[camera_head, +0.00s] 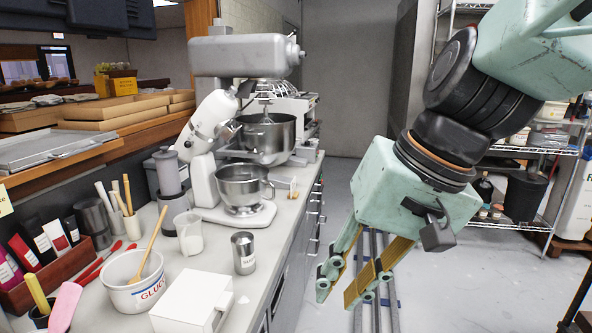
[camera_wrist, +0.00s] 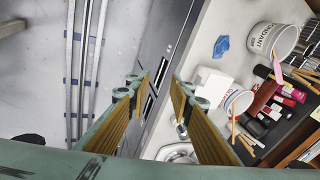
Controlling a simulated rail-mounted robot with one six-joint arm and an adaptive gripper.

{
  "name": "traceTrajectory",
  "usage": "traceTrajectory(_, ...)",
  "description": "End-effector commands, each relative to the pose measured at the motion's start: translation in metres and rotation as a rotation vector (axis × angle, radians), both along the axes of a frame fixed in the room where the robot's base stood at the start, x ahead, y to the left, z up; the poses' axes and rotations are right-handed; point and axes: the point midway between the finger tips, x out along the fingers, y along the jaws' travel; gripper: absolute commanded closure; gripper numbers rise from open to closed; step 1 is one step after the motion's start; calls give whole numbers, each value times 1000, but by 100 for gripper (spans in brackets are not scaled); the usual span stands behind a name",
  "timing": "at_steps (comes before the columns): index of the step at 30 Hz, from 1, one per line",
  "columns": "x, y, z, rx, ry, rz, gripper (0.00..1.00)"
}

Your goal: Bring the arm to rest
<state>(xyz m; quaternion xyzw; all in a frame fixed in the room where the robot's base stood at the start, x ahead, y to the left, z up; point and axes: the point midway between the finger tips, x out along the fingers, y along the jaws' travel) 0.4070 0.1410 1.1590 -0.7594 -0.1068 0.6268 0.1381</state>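My pale green arm reaches in from the upper right in the head view. My gripper (camera_head: 340,291) hangs over the floor just right of the counter (camera_head: 278,255), fingers pointing down. In the wrist view my gripper (camera_wrist: 160,88) shows two fingers with yellowish inner pads, clearly apart. Nothing is between them; the cabinet fronts (camera_wrist: 155,80) show through the gap. The gripper touches nothing that I can see.
The counter holds a white box (camera_head: 190,302), a metal canister (camera_head: 243,253), a white tub (camera_head: 135,280) with a wooden spoon, and stand mixers (camera_head: 215,150). Rails (camera_head: 377,290) run along the floor. A wire shelf (camera_head: 520,150) stands at the right. The aisle floor is clear.

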Motion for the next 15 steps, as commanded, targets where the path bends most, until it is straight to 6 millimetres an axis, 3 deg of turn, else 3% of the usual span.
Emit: traceTrajectory(15, -65, -66, 14, -157, -73, 8, 80)
